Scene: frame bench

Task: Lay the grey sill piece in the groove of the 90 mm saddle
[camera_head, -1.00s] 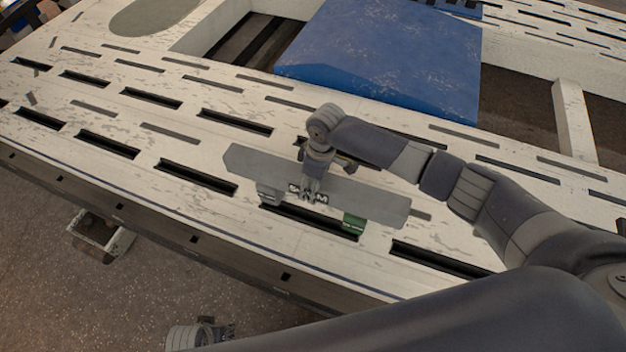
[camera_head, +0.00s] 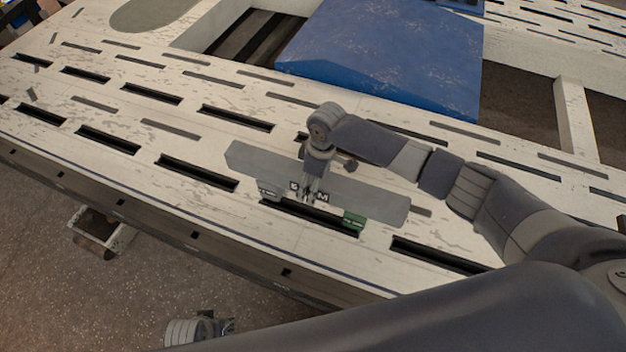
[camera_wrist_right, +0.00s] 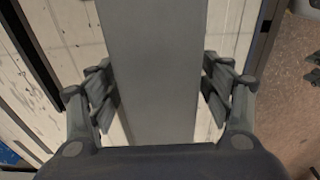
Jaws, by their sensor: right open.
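The grey sill piece (camera_head: 252,165) is a long flat bar lying slanted above the pale bench's front slots. It also fills the middle of the right wrist view (camera_wrist_right: 153,70). A grey saddle block (camera_head: 268,189) shows under its front edge on the left, and a green block (camera_head: 353,221) on the right. Their labels are too small to read, and I cannot tell whether the sill is seated in a groove. My right gripper (camera_head: 311,186) is over the sill's middle, its open fingers (camera_wrist_right: 158,92) on both sides, apart from it. My left gripper (camera_head: 222,327) is low, off the bench's front; its fingers are unclear.
The slotted bench (camera_head: 130,185) has several dark slots around the sill. A large blue block (camera_head: 385,55) stands behind it. The bench top left of the sill is clear.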

